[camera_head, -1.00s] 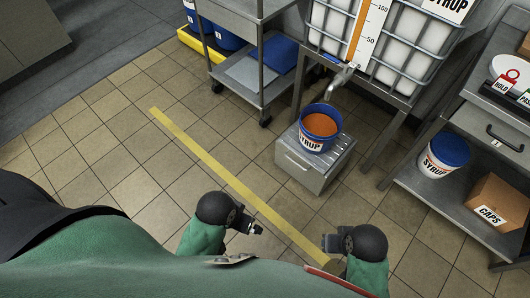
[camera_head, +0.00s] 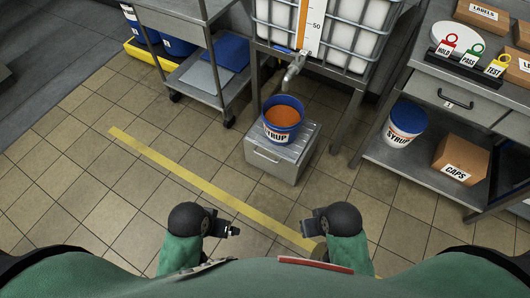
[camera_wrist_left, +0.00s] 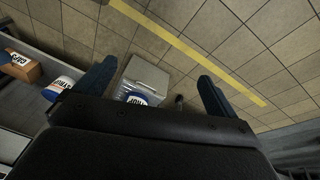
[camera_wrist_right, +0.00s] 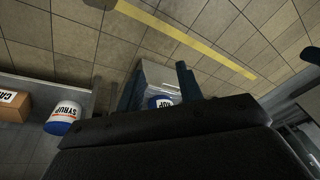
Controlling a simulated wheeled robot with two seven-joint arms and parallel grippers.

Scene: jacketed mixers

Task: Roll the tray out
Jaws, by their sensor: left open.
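A grey metal box-like tray unit (camera_head: 268,160) with a front handle and ribbed top stands on the floor below the tap of a caged tank. A blue SYRUP bucket (camera_head: 281,130) with orange contents stands upright on it.
A yellow floor line (camera_head: 205,184) crosses between me and the unit. A wheeled cart (camera_head: 200,82) stands at the back left. At right, a bench (camera_head: 480,85) has a lower shelf with a lidded syrup bucket (camera_head: 404,124) and a CAPS box (camera_head: 462,160). The floor in front is clear.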

